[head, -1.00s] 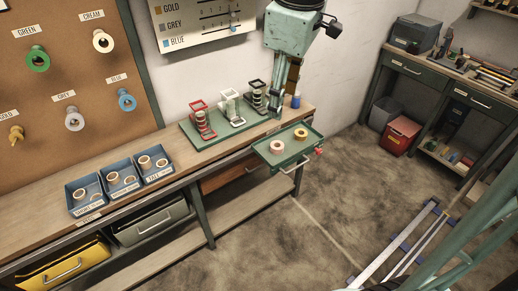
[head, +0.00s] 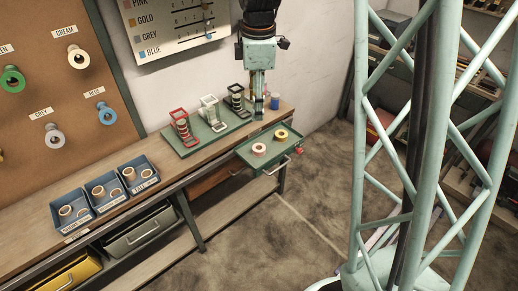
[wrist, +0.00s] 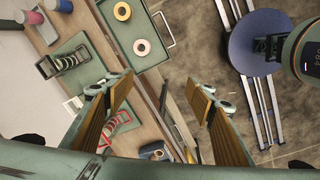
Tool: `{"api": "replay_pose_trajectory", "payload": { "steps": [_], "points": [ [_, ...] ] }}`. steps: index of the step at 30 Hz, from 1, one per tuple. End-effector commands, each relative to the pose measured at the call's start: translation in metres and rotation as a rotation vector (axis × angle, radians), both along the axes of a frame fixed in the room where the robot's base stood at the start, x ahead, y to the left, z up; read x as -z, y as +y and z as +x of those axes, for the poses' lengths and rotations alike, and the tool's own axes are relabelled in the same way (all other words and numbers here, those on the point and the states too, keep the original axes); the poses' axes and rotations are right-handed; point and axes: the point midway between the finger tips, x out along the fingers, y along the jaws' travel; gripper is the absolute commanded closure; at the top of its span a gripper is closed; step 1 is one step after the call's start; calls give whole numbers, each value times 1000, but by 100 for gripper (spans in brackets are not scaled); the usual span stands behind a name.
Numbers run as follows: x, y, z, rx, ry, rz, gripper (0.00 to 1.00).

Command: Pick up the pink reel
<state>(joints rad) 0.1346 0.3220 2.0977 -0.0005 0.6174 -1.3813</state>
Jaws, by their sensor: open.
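My gripper (head: 258,116) hangs over the back of the bench, behind the tray. The wrist view shows its two fingers (wrist: 158,92) wide apart with nothing between them.
A green board (head: 190,153) with red, white and black stands is left of my gripper. Blue bins (head: 149,188) with reels sit at the left. Open floor lies right of the tray.

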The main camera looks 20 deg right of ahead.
Motion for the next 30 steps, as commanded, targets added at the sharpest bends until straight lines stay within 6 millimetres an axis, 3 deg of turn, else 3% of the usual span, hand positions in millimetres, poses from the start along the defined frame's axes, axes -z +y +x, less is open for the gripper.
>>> {"api": "replay_pose_trajectory", "payload": {
  "steps": [15,30],
  "points": [
    [64,-24,49,-230,49,-14,50],
    [137,-47,82,-454,92,-15,50]
  ]
}}
